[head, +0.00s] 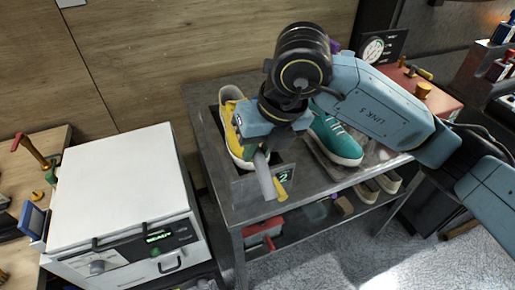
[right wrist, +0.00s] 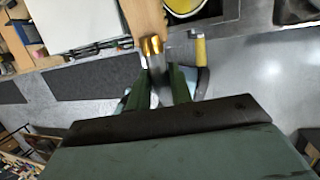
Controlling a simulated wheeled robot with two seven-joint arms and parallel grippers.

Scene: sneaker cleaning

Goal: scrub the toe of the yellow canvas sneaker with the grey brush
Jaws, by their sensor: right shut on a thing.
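The yellow canvas sneaker (head: 232,127) stands on the grey metal table at its left end, toe toward the front edge. My right arm partly hides it. Its yellow toe and pale sole edge also show at the top of the right wrist view (right wrist: 183,7). My right gripper (head: 258,156) has green fingers pointing down in front of the toe. In the right wrist view the fingers (right wrist: 163,72) hold a grey piece with a gold end. My left gripper is not in view.
A teal sneaker (head: 336,138) stands right of the yellow one. A short yellow handle (head: 281,190) shows at the table's front edge, beside the brush. A white machine (head: 120,190) stands left. The lower shelf holds a red box (head: 262,232) and pale shoes (head: 378,190).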

